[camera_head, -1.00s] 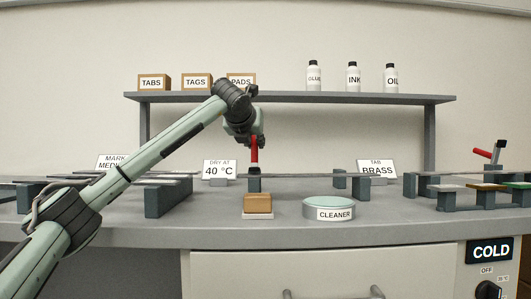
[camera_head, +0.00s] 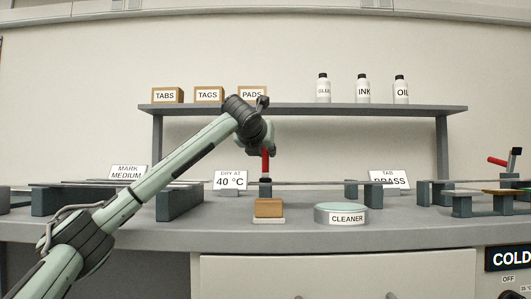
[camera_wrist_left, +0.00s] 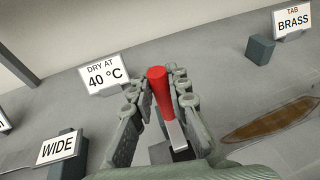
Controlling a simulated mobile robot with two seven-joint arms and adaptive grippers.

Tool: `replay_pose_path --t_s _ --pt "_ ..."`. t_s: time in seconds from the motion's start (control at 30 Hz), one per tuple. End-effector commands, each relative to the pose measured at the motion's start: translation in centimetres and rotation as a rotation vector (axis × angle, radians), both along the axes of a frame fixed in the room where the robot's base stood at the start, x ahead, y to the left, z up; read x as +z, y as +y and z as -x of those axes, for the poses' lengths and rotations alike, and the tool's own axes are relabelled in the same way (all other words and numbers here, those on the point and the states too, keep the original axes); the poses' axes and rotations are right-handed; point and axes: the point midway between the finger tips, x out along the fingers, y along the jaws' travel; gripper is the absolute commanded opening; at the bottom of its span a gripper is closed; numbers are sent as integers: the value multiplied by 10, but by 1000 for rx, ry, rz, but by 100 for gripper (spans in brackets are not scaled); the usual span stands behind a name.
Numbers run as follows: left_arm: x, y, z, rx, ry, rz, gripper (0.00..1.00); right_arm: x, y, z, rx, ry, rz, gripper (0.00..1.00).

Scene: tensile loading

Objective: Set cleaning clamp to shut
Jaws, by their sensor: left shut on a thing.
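The cleaning clamp shows as an upright red handle (camera_head: 265,162) above a dark block behind the wooden-topped block, in the middle of the bench. In the left wrist view the red handle (camera_wrist_left: 160,92) stands between my fingers, with a pale metal bar (camera_wrist_left: 177,136) below it. My left gripper (camera_head: 262,148) is shut on the handle near its top; it also shows in the left wrist view (camera_wrist_left: 160,103). The clamp's lower part is partly hidden by the fingers. My right gripper is not in view.
A wooden-topped block (camera_head: 269,208) and a round CLEANER tin (camera_head: 341,214) stand in front. Dark supports (camera_head: 180,204) bear strips to either side. Another red-handled clamp (camera_head: 525,161) is at far right. A shelf (camera_head: 300,109) with boxes and bottles runs behind.

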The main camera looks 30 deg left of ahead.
Motion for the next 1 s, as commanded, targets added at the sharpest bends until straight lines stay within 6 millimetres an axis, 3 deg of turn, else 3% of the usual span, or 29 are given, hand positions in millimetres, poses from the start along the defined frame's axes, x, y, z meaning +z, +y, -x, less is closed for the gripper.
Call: replay_pose_path --t_s 0.07,0.1,0.27,0.67,1.0 --pt "2 0 1 0 -3 1 0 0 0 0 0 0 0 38" --pt "2 0 1 0 -3 1 19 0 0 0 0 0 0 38" --pt "1 0 0 0 -1 1 38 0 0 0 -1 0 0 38" --pt "2 -4 8 -1 0 0 38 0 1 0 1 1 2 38" --pt "20 -29 69 -1 -4 -1 38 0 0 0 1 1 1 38"
